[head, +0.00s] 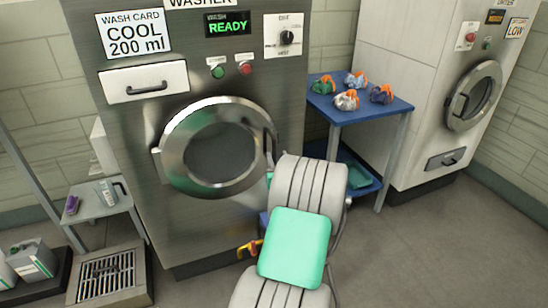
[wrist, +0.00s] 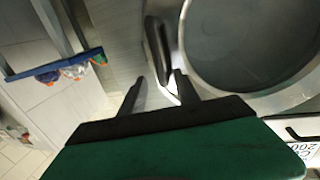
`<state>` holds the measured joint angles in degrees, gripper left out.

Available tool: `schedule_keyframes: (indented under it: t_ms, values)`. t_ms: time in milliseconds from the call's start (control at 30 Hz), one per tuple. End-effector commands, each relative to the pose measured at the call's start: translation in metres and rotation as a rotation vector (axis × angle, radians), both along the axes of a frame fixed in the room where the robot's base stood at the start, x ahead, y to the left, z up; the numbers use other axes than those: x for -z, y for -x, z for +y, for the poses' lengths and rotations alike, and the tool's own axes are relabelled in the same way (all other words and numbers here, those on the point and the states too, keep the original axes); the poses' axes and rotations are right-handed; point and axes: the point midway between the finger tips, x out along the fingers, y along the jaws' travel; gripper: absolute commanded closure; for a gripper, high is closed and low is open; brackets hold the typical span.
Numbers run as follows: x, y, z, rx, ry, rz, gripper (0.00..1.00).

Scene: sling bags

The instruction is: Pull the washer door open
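The washer (head: 85,75) is a steel machine with a READY display. Its round door (head: 180,120) looks shut, with a dark glass (head: 222,150). The door also fills the upper right of the wrist view (wrist: 182,30). A dark upright handle (wrist: 153,32) stands at the door's edge, on the right side of the door in the head view. My gripper (wrist: 159,76) is open, its two black fingers apart near one end of the handle. The handle lines up with the gap between them; I cannot tell whether the fingers reach around it.
A blue table (head: 385,103) with several coloured bundles (head: 346,100) stands right of the washer. A dryer (head: 400,50) stands further right. The floor at right is clear.

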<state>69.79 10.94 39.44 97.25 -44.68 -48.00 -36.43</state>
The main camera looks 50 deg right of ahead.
Motion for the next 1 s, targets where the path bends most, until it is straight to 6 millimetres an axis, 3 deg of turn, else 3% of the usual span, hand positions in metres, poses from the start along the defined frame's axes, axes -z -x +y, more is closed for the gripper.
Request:
schedule_keyframes:
  t_ms: [400, 733, 1000]
  values:
    - [-0.003, -0.05, -0.047, 0.003, 0.003, -0.004, 0.62]
    - [-0.003, -0.055, -0.052, 0.004, 0.002, -0.004, 0.62]
    - [-0.003, -0.055, -0.052, 0.004, 0.003, -0.003, 0.84]
